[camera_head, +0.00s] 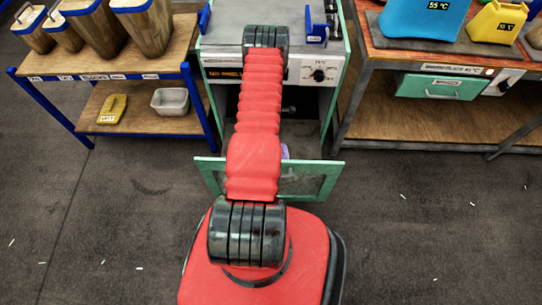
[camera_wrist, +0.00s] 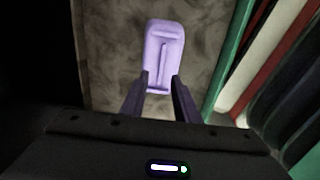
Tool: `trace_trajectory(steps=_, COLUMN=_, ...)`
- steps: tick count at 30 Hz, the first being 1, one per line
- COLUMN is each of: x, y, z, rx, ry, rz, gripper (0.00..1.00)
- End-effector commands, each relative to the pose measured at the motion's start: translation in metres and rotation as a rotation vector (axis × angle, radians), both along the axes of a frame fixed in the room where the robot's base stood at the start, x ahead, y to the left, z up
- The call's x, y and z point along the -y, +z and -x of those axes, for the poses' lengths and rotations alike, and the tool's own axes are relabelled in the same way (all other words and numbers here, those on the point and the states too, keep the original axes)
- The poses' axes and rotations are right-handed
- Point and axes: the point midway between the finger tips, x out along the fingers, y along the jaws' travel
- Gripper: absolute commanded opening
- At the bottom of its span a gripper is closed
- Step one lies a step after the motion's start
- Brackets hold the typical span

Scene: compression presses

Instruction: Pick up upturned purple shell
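The purple shell (camera_wrist: 178,46) lies on a grey mottled surface in the wrist view. It is a long rounded piece with a raised rim and a ridge along its middle. My gripper (camera_wrist: 161,77) is open, and its two dark fingers point at the shell. The shell's near end appears between the fingertips; I cannot tell how far above it they are. In the head view only a small purple patch (camera_head: 285,151) shows beside my red arm, probably the shell. My gripper is hidden there behind the arm.
A press (camera_head: 222,62) with a low green-framed door (camera_head: 314,180) stands ahead. A blue-framed wooden bench (camera_head: 120,75) is on the left, and another bench (camera_head: 400,125) is on the right. In the wrist view a green edge (camera_wrist: 230,58) runs close to the right of the shell.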

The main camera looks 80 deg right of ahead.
Motion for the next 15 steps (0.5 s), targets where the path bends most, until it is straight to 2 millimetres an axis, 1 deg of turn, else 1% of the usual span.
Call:
trace_trajectory(steps=3, x=-0.001, y=-0.015, z=0.000, rx=0.000, ry=0.000, rz=-0.002, gripper=0.28)
trace_trajectory(steps=7, x=-0.001, y=-0.027, z=0.000, rx=0.000, ry=0.000, rz=-0.001, gripper=0.28)
trace_trajectory(steps=10, x=0.000, y=-0.031, z=0.000, rx=0.000, ry=0.000, rz=0.001, gripper=0.28)
trace_trajectory(steps=15, x=0.000, y=-0.032, z=0.000, rx=0.000, ry=0.000, rz=0.001, gripper=0.28)
